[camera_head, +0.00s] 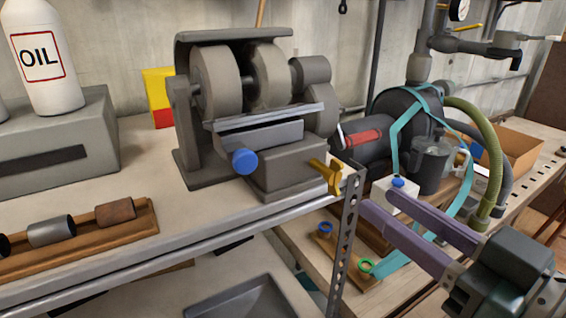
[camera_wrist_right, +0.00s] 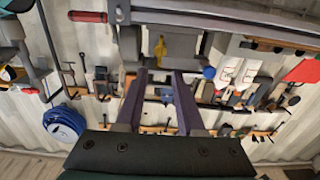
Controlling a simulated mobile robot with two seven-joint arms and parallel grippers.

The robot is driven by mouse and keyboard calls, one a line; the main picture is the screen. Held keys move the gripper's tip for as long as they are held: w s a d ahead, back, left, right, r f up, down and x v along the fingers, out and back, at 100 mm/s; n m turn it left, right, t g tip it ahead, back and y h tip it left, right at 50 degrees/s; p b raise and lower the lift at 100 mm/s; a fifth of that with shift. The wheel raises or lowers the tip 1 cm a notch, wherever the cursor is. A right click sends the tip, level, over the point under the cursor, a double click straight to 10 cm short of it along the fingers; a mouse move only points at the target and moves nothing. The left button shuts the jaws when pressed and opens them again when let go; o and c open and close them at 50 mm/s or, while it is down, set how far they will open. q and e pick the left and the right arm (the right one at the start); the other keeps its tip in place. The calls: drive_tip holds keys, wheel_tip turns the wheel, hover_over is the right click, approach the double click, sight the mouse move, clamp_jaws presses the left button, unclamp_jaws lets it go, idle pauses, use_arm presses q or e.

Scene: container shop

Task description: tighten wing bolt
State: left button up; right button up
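The yellow wing bolt (camera_head: 328,176) sticks out of the right front of the grey bench grinder (camera_head: 285,165), near the bench corner. It also shows in the right wrist view (camera_wrist_right: 160,50), ahead of the gap between my fingertips. My right gripper (camera_head: 370,198) comes in from the lower right with two purple fingers. They are apart with nothing between them, and in the right wrist view the gripper (camera_wrist_right: 159,76) is open too. The tips are a little to the right of the bolt and apart from it. My left gripper is in neither view.
The metal bench edge and its perforated post (camera_head: 344,238) are close below the bolt. A blue knob (camera_head: 244,161) sits left on the grinder. Behind my fingers are a pump (camera_head: 395,115) with hoses and a blue-topped white block (camera_head: 392,193).

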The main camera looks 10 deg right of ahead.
sight(344, 175)
drive_tip(key=p+x, duration=0.1)
drive_tip(key=x, duration=0.8)
clamp_jaws()
idle(0.4)
